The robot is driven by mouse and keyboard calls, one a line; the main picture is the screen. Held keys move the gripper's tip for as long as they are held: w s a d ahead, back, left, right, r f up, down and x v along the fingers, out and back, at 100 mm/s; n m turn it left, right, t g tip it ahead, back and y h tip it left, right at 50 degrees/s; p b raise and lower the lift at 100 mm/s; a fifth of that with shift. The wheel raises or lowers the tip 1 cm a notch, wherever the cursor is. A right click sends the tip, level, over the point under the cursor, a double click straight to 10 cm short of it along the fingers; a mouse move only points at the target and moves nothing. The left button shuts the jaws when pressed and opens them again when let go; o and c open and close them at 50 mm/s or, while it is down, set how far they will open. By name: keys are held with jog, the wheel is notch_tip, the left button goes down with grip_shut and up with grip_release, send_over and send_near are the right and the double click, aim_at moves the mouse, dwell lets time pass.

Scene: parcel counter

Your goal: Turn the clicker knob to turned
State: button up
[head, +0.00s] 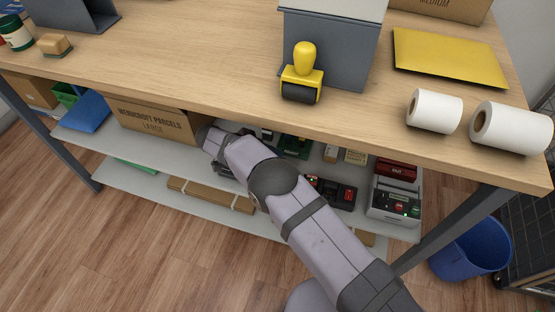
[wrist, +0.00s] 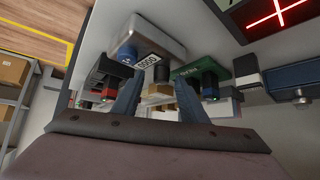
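In the wrist view, a silver device with a white "0000" counter strip (wrist: 147,61) looks like the clicker. A blue round part (wrist: 127,54) is at its left end. A brass-coloured faceted piece (wrist: 158,90) shows just below the counter, between my fingers in the picture; I cannot tell for sure that it is the knob. My gripper (wrist: 157,97) is open, its two blue-grey fingers apart on either side of that piece. Contact is not clear. In the head view my arm reaches under the counter top, hiding most of the gripper and the clicker.
The counter top (head: 190,60) overhangs the shelf. On the shelf are a large parcel box (head: 160,122) to the left, a green board (head: 295,146), and a grey-red device (head: 395,200) to the right. A yellow-handled stamp (head: 303,72) stands on the counter. A blue bin (head: 470,250) is at right.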

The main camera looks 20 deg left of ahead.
jog(key=shift+a+r, duration=0.1)
jog(key=v, duration=0.7)
dwell(0.6)
